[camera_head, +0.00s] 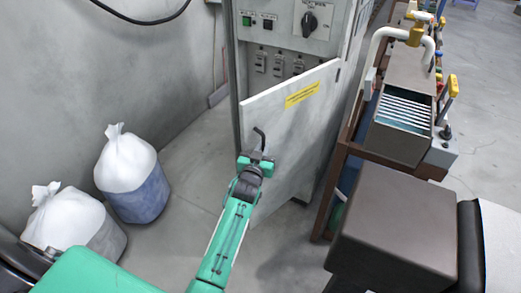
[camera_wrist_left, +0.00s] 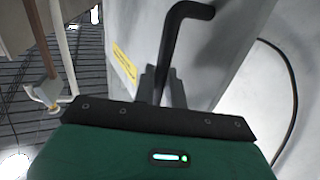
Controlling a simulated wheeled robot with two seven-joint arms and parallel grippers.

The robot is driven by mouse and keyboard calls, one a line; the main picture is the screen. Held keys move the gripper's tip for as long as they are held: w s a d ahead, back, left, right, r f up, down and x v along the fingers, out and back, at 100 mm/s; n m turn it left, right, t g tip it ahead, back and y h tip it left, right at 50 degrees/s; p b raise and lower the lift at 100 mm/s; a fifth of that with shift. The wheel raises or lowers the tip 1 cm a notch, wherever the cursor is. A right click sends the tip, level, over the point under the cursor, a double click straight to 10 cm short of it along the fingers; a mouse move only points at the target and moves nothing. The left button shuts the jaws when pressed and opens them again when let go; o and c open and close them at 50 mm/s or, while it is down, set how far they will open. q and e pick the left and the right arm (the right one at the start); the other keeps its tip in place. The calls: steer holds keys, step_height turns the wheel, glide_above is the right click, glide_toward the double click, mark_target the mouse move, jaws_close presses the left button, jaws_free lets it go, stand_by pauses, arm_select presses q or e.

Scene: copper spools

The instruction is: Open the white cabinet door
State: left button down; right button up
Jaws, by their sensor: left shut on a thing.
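The white cabinet door (camera_head: 300,125) has a yellow label and is hinged at its right side. It stands ajar, its left edge swung out from the cabinet (camera_head: 285,45). A black bent handle (camera_head: 261,138) sits near the door's left edge; it also shows large in the left wrist view (camera_wrist_left: 172,45). My left gripper (camera_head: 257,160) is at the handle, its two fingers closed on the handle's lower part in the left wrist view (camera_wrist_left: 162,88). The fingers partly hide the handle's lower end. My right gripper is not in view.
Two white-topped bags (camera_head: 128,165) (camera_head: 72,218) stand on the floor at the left. A brown workbench frame with boxes (camera_head: 402,125) stands close right of the cabinet. A dark brown box (camera_head: 395,225) is at the front right. Floor left of the door is free.

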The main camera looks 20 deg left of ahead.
arm_select(q)
steer(key=shift+w+d+r, duration=0.1)
steer(key=shift+r, duration=0.15)
steer(key=c, duration=1.8)
jaws_free()
steer(key=shift+o, duration=1.3)
steer(key=shift+w+d+f, duration=0.1)
steer(key=shift+f, duration=0.05)
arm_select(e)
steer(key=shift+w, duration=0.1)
